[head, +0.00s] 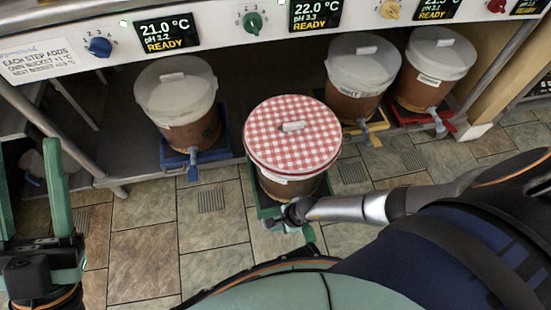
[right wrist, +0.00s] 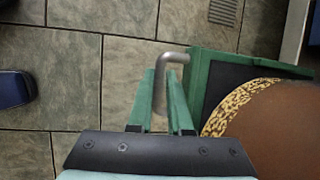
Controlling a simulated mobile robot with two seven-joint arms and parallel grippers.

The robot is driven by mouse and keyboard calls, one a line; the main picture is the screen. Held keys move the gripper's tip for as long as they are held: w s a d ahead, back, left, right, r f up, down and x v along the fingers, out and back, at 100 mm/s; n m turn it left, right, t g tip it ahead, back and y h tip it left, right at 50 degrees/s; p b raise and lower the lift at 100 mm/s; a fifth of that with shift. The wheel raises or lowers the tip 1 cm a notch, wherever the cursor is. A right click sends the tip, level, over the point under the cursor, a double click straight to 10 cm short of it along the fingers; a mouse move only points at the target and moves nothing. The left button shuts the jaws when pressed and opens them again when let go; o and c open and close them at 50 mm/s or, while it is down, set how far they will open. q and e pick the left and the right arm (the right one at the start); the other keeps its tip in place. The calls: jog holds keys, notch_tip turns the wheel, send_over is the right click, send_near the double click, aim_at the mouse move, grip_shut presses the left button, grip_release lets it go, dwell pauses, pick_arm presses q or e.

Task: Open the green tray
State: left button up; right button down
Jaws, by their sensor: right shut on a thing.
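The green tray (head: 252,190) carries a brown bucket with a red-and-white checked lid (head: 293,134). It stands further forward than the neighbouring trays, out over the tiled floor. In the right wrist view the green tray (right wrist: 202,78) shows a dark inside and a bent grey handle (right wrist: 173,57) on its side. My right gripper (right wrist: 166,88) is shut on this handle. In the head view my right gripper (head: 290,226) is at the tray's front, partly hidden by my arm. My left gripper (head: 32,205) is open and empty at the left edge, away from the tray.
A blue tray (head: 225,135) with a white-lidded bucket stands to the left. A yellow tray (head: 377,125) and a red tray (head: 449,126) with buckets stand to the right. A panel with knobs and displays (head: 170,33) runs above. Tiled floor (head: 150,225) is clear in front.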

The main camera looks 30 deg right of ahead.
jog(key=shift+s, duration=0.15)
jog(key=c, duration=0.8)
grip_release()
jog(key=shift+c, duration=0.2)
